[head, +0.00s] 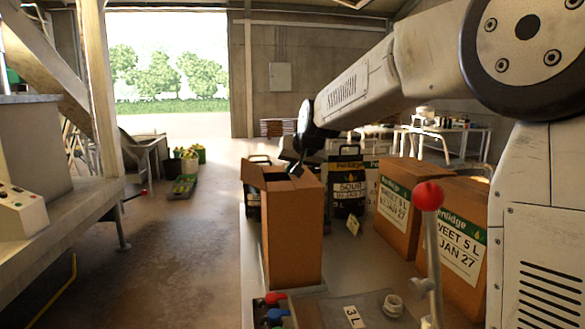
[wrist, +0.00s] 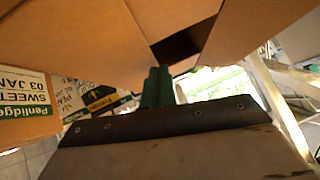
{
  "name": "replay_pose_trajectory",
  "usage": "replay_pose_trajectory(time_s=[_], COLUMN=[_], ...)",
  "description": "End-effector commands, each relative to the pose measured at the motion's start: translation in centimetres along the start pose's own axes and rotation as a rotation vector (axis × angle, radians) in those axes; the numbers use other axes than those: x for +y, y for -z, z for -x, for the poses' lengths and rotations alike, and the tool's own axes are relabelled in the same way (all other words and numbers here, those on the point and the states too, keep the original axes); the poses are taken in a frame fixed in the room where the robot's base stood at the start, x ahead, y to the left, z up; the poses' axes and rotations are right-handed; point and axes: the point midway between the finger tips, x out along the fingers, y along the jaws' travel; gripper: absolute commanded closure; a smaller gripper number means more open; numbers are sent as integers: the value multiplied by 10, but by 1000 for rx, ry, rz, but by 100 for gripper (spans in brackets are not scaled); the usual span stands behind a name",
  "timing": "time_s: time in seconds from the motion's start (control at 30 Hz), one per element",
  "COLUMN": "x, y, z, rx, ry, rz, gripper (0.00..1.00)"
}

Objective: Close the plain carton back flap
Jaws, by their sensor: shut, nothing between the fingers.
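The plain carton (head: 292,240) stands upright on the bench in the head view, tall, brown and unlabelled. A flap (head: 252,173) sticks up at its top left; I cannot tell for sure which flap is the back one. My gripper (head: 296,168) is over the carton's top, its dark fingers partly hidden by the arm and flaps. In the wrist view the shut green fingers (wrist: 158,88) point at brown cardboard panels (wrist: 140,35), with a dark gap (wrist: 182,45) between panels just beyond the tips. Whether the fingers touch cardboard cannot be told.
A red-knobbed lever (head: 428,196) rises at the front right. A small 3 L card (head: 354,316) lies at the front.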

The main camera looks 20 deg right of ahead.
Motion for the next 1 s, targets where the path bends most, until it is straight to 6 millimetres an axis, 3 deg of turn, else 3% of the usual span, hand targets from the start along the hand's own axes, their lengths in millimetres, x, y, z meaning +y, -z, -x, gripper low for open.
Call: replay_pose_trajectory(time_s=[0.67, 0.8, 1.0], x=[-6, -12, -20], y=[21, 41, 38], z=[21, 40, 88], rx=[2, 4, 3], ry=[0, -1, -1], rz=[0, -1, 0], gripper=[100, 100, 100])
